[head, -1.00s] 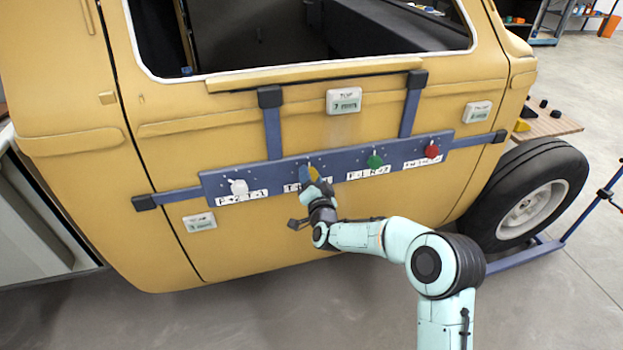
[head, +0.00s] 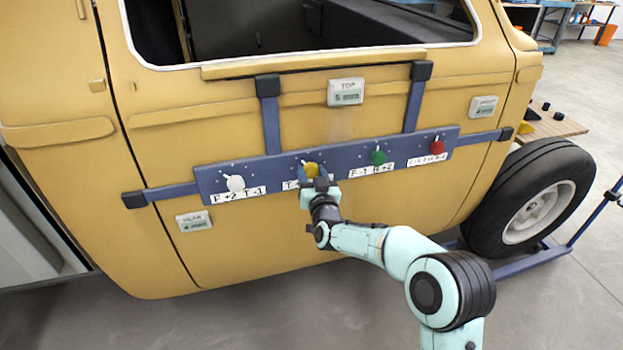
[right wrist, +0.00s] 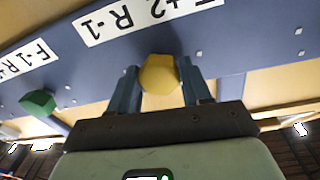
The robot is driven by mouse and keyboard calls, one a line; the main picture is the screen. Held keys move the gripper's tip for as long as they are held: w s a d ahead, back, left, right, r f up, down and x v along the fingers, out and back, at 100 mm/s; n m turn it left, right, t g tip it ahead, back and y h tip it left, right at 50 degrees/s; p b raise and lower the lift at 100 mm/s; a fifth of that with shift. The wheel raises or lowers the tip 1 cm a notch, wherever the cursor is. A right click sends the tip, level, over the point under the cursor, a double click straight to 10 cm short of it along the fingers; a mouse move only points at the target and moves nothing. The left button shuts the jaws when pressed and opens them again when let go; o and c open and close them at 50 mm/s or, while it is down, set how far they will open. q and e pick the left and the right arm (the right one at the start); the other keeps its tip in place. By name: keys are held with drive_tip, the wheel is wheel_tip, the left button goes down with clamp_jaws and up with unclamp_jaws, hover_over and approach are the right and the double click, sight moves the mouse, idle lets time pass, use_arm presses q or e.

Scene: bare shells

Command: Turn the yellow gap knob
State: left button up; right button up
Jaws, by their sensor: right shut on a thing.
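The yellow knob (head: 311,169) sits on a blue bar (head: 280,163) across a yellow vehicle door, second from the left. It also shows in the right wrist view as a faceted yellow knob (right wrist: 159,74). My right gripper (head: 317,180) is at the knob from below and in front. In the right wrist view, the blue fingers of my right gripper (right wrist: 160,88) stand on either side of the knob, shut on it. The knob's label is partly hidden by the gripper in the head view. My left gripper is not in view.
A white knob (head: 236,183) is to the left; a green knob (head: 378,158) and a red knob (head: 437,147) are to the right. Small gauges, including one marked TOP (head: 346,92), are on the door. A wheel (head: 532,199) stands at the right.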

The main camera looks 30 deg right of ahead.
drive_tip(key=shift+f+n, duration=0.1)
drive_tip(key=shift+n, duration=0.5)
drive_tip(key=o, duration=1)
drive_tip(key=shift+o, duration=0.2)
drive_tip(key=b+v, duration=0.1)
drive_tip(key=v, duration=1.2)
drive_tip(key=shift+s, duration=0.25)
